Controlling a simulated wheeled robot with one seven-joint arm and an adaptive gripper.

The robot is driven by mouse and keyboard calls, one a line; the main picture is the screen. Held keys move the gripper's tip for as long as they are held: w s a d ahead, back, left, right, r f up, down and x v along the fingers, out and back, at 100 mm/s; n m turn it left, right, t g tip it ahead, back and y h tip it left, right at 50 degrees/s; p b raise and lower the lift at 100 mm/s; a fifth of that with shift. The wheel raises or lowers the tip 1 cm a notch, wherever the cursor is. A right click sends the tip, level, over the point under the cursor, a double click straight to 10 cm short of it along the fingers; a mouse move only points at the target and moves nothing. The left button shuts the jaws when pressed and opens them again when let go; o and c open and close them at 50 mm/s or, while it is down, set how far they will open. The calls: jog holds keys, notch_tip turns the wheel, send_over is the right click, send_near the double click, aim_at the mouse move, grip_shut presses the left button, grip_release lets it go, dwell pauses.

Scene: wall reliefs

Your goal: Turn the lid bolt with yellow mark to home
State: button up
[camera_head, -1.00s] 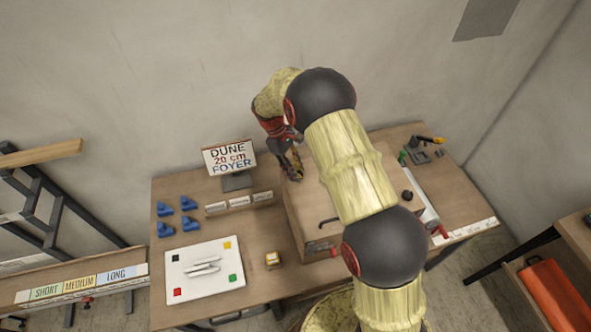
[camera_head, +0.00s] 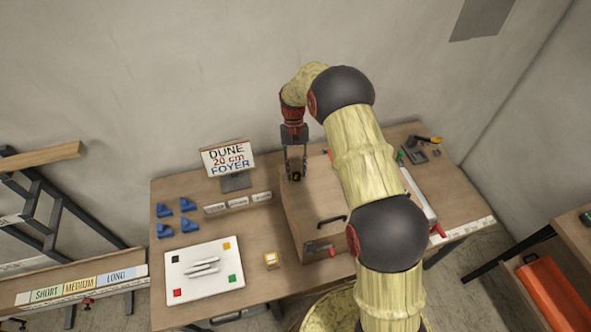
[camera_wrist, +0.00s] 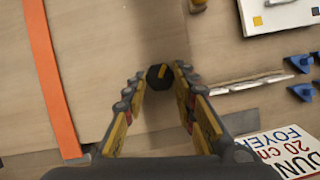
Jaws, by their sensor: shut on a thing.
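The lid bolt (camera_wrist: 153,83) is a dark round knob with a yellow mark. In the wrist view the mark points to the right and slightly up. My gripper (camera_wrist: 160,78) is shut on this bolt, with one finger at each side of it. In the head view my gripper (camera_head: 296,174) points straight down at the back left corner of a wooden box (camera_head: 305,205). The bolt is mostly hidden between the fingers there. The box lid carries a black handle (camera_head: 332,219), and a red-ended latch (camera_head: 320,248) is on its front.
A sign (camera_head: 228,157) stands just left of the box, near my gripper. Blue blocks (camera_head: 164,230) and a white board (camera_head: 204,272) lie farther left. A small yellow-topped block (camera_head: 271,260) is in front. An orange strip (camera_wrist: 50,80) crosses the wrist view's left. My arm covers the lid's right part.

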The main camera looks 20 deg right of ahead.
jog(key=m, duration=0.2)
jog(key=m+y, duration=0.1)
jog(key=m, duration=0.1)
jog(key=m+t+y, duration=0.1)
jog(key=m, duration=0.1)
jog(key=shift+s+d+p, duration=0.15)
jog(key=shift+d+p, duration=0.1)
jog(key=shift+p, duration=0.05)
jog(key=m, duration=0.2)
jog(key=m+t+y, duration=0.1)
jog(key=m, duration=0.2)
jog(key=shift+s+d+t+p, duration=0.1)
jog(key=shift+s+t+p, duration=0.05)
jog(key=shift+t+p, duration=0.15)
jog(key=shift+m, duration=0.3)
jog(key=o, duration=1.1)
jog(key=shift+o, duration=0.3)
jog(key=shift+r, duration=0.1)
jog(key=v, duration=1.1)
jog(key=shift+d+r, duration=0.3)
